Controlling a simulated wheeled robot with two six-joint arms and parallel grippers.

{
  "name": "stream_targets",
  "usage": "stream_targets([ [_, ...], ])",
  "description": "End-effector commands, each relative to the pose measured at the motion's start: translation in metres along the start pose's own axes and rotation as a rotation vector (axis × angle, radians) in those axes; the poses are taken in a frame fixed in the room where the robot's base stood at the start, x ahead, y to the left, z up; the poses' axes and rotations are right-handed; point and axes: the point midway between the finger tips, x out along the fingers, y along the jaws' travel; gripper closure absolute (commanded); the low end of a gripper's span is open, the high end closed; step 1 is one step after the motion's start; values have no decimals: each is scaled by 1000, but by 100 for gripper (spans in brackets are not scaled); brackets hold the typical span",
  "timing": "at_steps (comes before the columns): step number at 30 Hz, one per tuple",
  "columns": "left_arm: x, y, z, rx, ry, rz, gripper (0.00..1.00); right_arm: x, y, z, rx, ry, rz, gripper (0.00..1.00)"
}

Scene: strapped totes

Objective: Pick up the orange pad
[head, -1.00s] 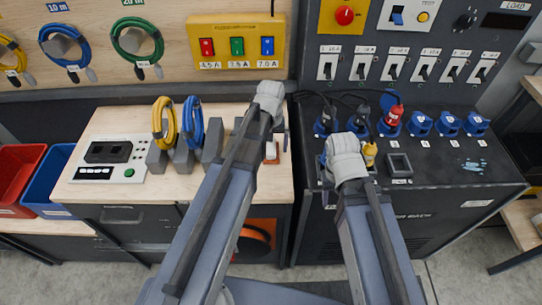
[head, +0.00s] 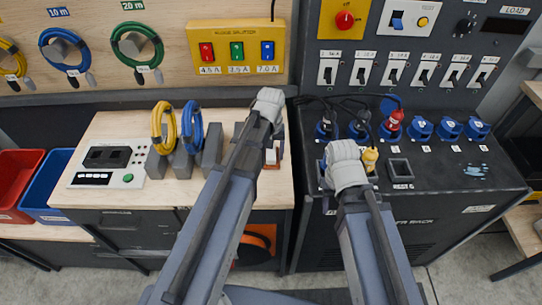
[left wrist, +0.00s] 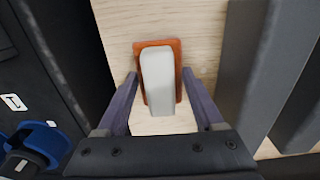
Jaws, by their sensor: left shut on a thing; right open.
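The orange pad (left wrist: 178,92) lies on the pale wooden bench top, with a grey-white block on its upper face. In the head view, its orange and white edge (head: 272,157) shows just below my left gripper (head: 274,140). In the left wrist view, the fingers of my left gripper (left wrist: 158,80) stand on either side of the pad, shut on it. I cannot tell any gap between pad and bench. My right gripper (head: 345,172) is open over the black rack's left part, beside a yellow plug (head: 370,158); its fingertips are largely hidden by its wrist.
Grey dividers (head: 212,146) holding yellow and blue cable coils stand left of the pad. A white panel box (head: 110,163) is further left. The black rack (head: 440,175) with blue sockets and a red plug (head: 394,120) is at the right, past a narrow gap.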

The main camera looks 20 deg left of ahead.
Motion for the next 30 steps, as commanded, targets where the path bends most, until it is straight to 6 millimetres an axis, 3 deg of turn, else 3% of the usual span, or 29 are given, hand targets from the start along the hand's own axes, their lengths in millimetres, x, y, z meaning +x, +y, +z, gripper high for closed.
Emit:
stream_targets([
  [3,0,0,0,0,0,0,86,0,0,0,0,0,0,50],
  [17,-11,0,0,0,0,0,86,-11,1,1,0,0,0,50],
  [30,-73,0,0,0,0,0,86,-72,7,4,0,0,0,50],
])
